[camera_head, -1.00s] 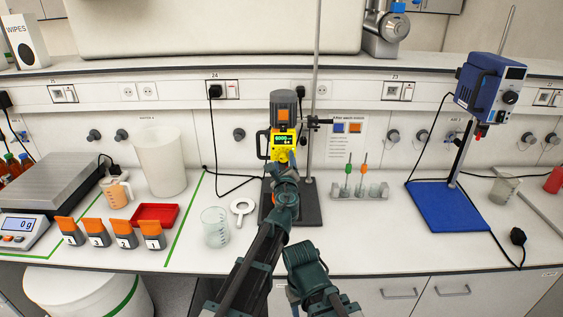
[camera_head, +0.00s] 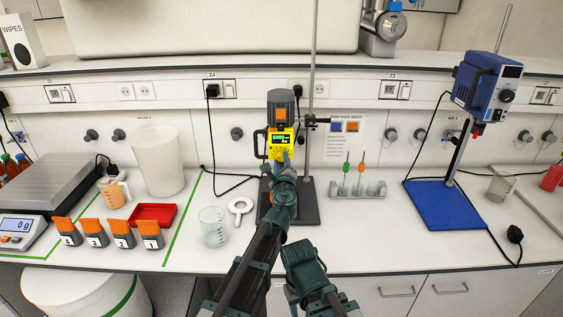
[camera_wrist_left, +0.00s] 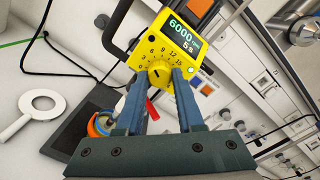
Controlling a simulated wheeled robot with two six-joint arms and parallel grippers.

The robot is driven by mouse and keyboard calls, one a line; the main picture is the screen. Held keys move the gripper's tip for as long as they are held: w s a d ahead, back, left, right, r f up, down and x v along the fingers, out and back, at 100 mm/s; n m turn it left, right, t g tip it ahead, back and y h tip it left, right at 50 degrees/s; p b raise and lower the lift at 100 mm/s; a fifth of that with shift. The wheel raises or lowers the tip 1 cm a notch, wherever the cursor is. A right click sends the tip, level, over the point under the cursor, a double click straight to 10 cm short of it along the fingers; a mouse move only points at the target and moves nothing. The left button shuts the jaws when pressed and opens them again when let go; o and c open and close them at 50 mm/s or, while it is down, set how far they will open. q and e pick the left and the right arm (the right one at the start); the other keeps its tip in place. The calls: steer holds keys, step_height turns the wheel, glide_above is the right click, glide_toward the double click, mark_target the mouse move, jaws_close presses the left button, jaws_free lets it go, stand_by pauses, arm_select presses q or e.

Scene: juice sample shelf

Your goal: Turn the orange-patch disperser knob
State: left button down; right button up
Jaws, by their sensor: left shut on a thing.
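The orange-patch disperser is a yellow unit with a grey motor top and an orange patch (camera_head: 281,114), clamped on a stand. Its display (camera_wrist_left: 185,33) reads 6000. Its yellow knob (camera_wrist_left: 160,74) sits in a numbered dial on the front. My left gripper (camera_head: 283,160) is at the front of the unit. In the left wrist view, the blue fingers of my left gripper (camera_wrist_left: 159,79) are on both sides of the knob, shut on it. In the head view my gripper hides the knob. My right arm (camera_head: 312,270) shows at the bottom; its jaws are not clear.
A blue-patch stirrer (camera_head: 485,85) stands right on a blue base. A tube rack (camera_head: 358,191) stands to the right.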

arm_select(q)
steer(key=n, duration=0.6)
steer(key=shift+r, duration=0.1)
steer(key=n, duration=0.4)
steer(key=shift+n+p, duration=0.3)
steer(key=shift+p, duration=0.05)
steer(key=shift+n, duration=0.3)
steer(key=c, duration=0.5)
jaws_free()
